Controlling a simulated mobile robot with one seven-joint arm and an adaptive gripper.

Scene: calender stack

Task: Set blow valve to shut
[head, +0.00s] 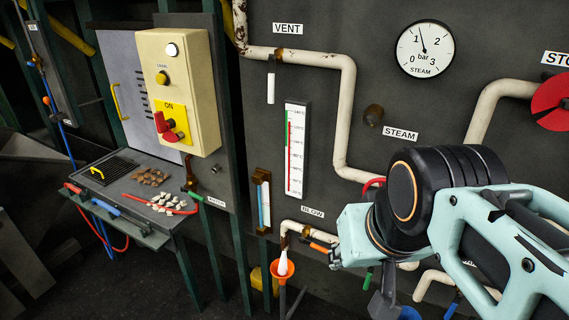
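The BLOW label (313,212) is on the dark panel at the lower middle of the head view. Below it a cream pipe (300,225) bends down to a rusty outlet. An orange lever (322,248) lies beside this outlet, sloping slightly down to the right. White matter (283,262) shows between the outlet and an orange funnel (283,270). My arm comes in from the right. My gripper (383,303) points down, right of the orange lever and apart from it in the picture. Its fingers are mostly hidden by my wrist and the frame edge.
A STEAM gauge (424,50) and a red wheel (551,101) are at the upper right. A yellow control box (180,90) stands at the left above a grey shelf with pebbles (166,203). Pipes and a green handle (368,280) crowd the space near my gripper.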

